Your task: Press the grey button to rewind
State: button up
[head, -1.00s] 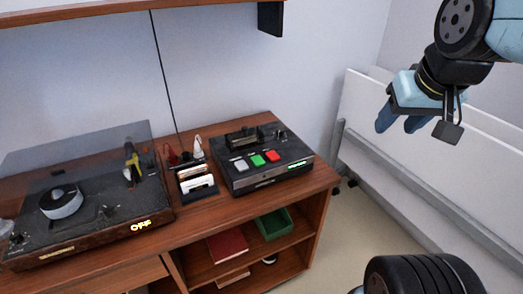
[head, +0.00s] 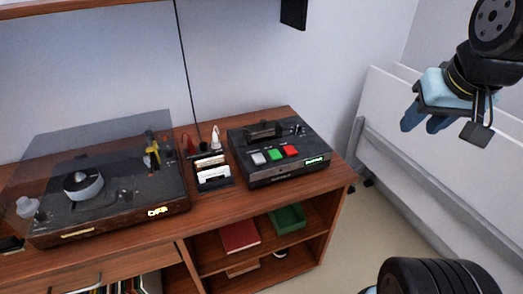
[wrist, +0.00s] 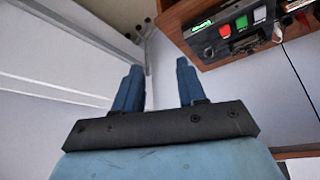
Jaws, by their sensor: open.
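The grey button (head: 258,158) is the leftmost of three buttons on top of a black tape player (head: 278,172), beside a green button (head: 276,153) and a red button (head: 291,151). The player stands at the right end of the wooden cabinet, with a lit green display on its front. My gripper (head: 426,124) is open and empty, up at the right in the head view, well apart from the player. In the wrist view, its two blue fingers (wrist: 158,82) are spread. The player shows at the upper right there, with the grey button (wrist: 260,14) in sight.
A turntable (head: 100,205) with a clear lid and an "OFF" display stands at the left of the cabinet. A black rack (head: 216,184) with cassettes sits between it and the player. White panels (head: 440,140) with a grey rail lean along the right wall. A shelf runs overhead.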

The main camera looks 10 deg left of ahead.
grip_shut()
dwell(1.4)
